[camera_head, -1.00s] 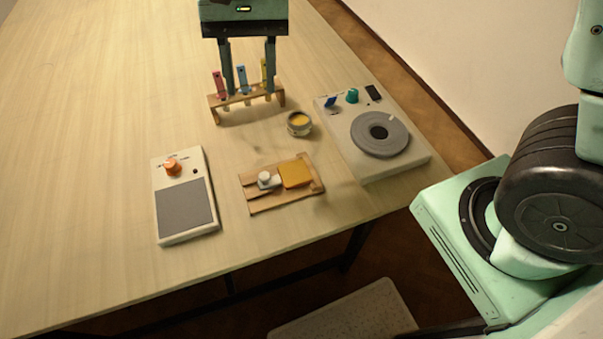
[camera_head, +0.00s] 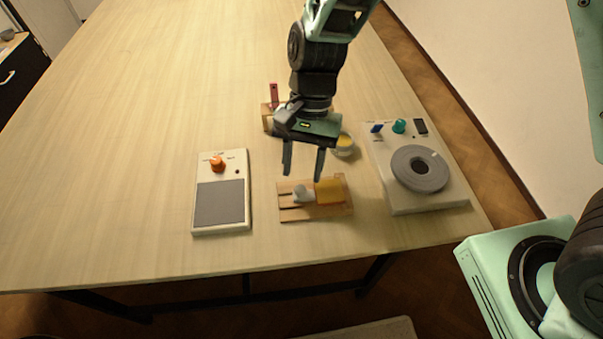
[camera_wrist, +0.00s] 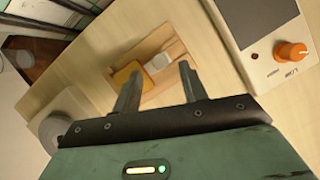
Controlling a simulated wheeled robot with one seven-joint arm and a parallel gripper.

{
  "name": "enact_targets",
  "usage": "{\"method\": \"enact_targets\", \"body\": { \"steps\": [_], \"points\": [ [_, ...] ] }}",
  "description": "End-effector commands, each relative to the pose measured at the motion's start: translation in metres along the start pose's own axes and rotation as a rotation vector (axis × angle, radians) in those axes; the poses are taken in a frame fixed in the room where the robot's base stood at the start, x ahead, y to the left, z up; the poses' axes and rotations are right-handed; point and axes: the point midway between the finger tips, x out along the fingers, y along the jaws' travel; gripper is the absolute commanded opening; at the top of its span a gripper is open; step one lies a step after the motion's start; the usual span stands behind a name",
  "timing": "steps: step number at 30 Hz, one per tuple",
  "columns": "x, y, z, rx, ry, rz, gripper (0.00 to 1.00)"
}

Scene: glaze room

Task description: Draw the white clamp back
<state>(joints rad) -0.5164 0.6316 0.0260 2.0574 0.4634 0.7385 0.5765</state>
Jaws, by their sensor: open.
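The white clamp (camera_head: 302,194) is a small pale block on a wooden board (camera_head: 292,213). It sits left of a mustard-yellow block (camera_head: 329,191) on the same board. In the wrist view the white clamp (camera_wrist: 157,63) shows beyond and between my fingertips, beside the yellow block (camera_wrist: 127,75). My gripper (camera_head: 303,174) is open and empty, its fingers pointing down above the back of the board. It also shows in the wrist view (camera_wrist: 158,75). I see no contact between the fingers and the clamp.
A scale-like box with an orange knob (camera_head: 218,164) lies left of the board. A box with a grey ring disc (camera_head: 419,168) stands at the right. A small jar (camera_head: 344,145) and a partly hidden wooden rack (camera_head: 267,118) are behind. The table's front edge is close to the board.

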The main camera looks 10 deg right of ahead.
Motion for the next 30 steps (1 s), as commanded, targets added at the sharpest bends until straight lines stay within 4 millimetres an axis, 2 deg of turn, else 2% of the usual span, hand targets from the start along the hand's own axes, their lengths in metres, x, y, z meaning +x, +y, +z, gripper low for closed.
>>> {"method": "enact_targets", "body": {
  "steps": [3,6,17,18,22,26,30],
  "points": [
    [0.017,0.001,0.001,0.001,-0.003,0.003,0.43],
    [0.025,0.001,0.0,0.0,-0.002,0.002,0.43],
    [0.031,0.0,0.0,0.0,0.001,0.0,0.43],
    [0.031,0.0,0.0,0.0,0.0,0.0,0.37],
    [0.031,0.0,0.0,0.0,0.0,0.0,0.01],
    [0.031,0.0,0.0,0.0,0.0,0.0,0.0],
    [0.032,-0.012,0.005,-0.003,0.0,0.0,0.0]
  ]
}}
